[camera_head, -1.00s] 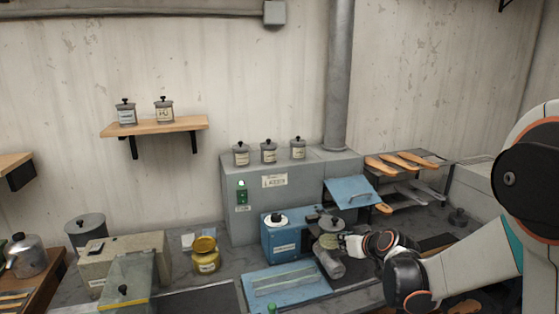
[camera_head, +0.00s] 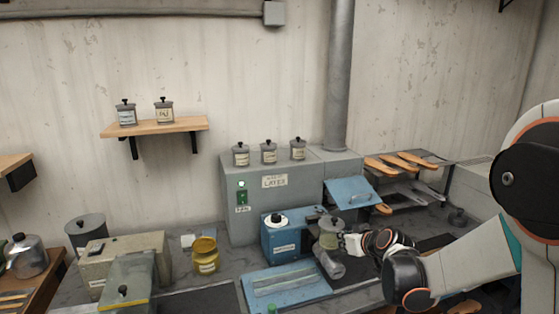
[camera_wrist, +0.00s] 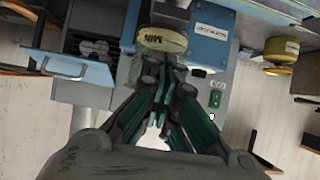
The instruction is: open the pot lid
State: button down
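A small grey pot with a pale label (camera_head: 329,240) stands in front of the blue box on the bench, at the centre right of the head view. A dark lid-like top shows above the label; whether it is seated or lifted is too small to tell. My gripper (camera_head: 346,243) is right beside it, on its right. In the wrist view a round pale label reading "MIN" (camera_wrist: 162,40) lies just beyond the fingertips of my gripper (camera_wrist: 163,78). The dark green fingers are close together. Whether they touch or hold anything is hidden.
A grey cylinder (camera_head: 330,265) lies just below the pot. The blue box (camera_head: 282,241) and a raised blue flap (camera_head: 350,191) are close behind. A yellow pot (camera_head: 206,257) and a blue tray (camera_head: 285,287) stand to the left. Sandal soles (camera_head: 405,160) lie on a rack at right.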

aim_at(336, 219)
notch_tip(336, 219, up, 2)
jog(key=shift+r+p, duration=0.1)
jog(key=shift+p, duration=0.45)
jog(key=shift+w, duration=0.15)
jog(key=shift+w+a+r+p, duration=0.3)
jog(key=shift+w+r+p, duration=0.35)
jog(key=shift+w+r, duration=0.25)
jog(key=shift+s+r, duration=0.1)
jog(key=shift+r, duration=0.1)
jog(key=shift+w+a+r+p, duration=0.2)
jog(key=shift+w+r, duration=0.2)
jog(key=shift+w, duration=0.15)
jog(key=shift+w+a+r+p, duration=0.2)
jog(key=shift+w+r, duration=0.2)
jog(key=shift+w, duration=0.15)
jog(key=shift+w+r, duration=0.15)
jog(key=shift+w, duration=0.15)
